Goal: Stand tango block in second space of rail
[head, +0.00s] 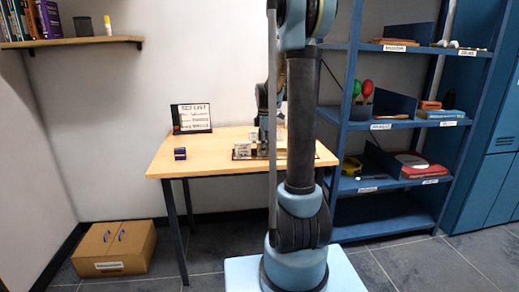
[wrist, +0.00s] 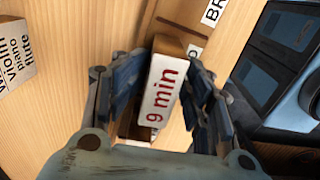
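In the wrist view a block with a white face reading "9 min" (wrist: 163,92) and wooden sides lies between the two blue-padded fingers of my gripper (wrist: 168,72). The fingers come close to both its sides; whether they press on it is not clear. No word "tango" is readable, so I cannot tell which block is the tango block. In the head view the rail (head: 233,157) on the table has small white-faced blocks (head: 243,151) by it, partly behind my arm. The rail's spaces cannot be made out.
A small dark blue object (head: 180,154) lies on the wooden table (head: 190,167) at left. A sign (head: 191,118) stands at the back. Blue shelves (head: 400,124) stand at right.

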